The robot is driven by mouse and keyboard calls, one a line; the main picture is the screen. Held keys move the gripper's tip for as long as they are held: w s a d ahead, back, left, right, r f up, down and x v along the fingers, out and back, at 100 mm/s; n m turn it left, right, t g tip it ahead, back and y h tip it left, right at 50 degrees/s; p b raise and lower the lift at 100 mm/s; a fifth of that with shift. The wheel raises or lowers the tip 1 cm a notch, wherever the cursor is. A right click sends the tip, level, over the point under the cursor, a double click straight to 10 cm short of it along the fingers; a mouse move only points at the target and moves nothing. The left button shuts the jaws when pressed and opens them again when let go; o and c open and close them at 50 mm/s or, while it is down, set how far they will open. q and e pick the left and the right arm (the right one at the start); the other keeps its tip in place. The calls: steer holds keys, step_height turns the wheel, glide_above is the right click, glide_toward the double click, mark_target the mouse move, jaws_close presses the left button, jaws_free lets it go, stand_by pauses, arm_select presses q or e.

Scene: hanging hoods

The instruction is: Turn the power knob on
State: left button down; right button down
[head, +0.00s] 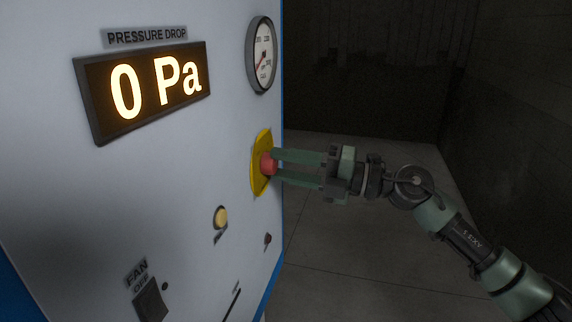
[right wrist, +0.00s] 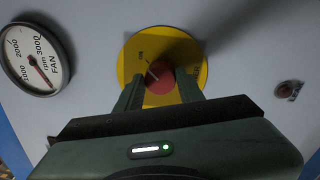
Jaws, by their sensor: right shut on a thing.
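The red power knob (head: 267,163) sits on a round yellow plate (head: 256,181) near the right edge of the pale panel. My right gripper (head: 277,168) reaches in from the right, with its two green fingers on either side of the knob, shut on it. In the right wrist view the red knob (right wrist: 159,84) lies between the fingertips. A light line on its face slants toward the upper left. The yellow plate (right wrist: 136,52) carries small lettering that I cannot read well. My left gripper is not in view.
A display (head: 152,90) reads 0 Pa under a "PRESSURE DROP" label. A round gauge (head: 262,55) is above the knob. A yellowish button (head: 221,217), a small keyed fitting (head: 267,240) and a FAN switch (head: 151,300) sit lower. Dark floor lies open to the right.

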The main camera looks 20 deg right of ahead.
steer(key=c, duration=0.9)
jaws_free()
steer(key=shift+d, duration=0.1)
steer(key=shift+s+d+f+b, duration=0.2)
steer(key=shift+d+b, duration=0.1)
steer(key=shift+b, duration=0.1)
steer(key=b+v, duration=0.4)
steer(key=v, duration=0.3)
steer(key=shift+r, duration=0.2)
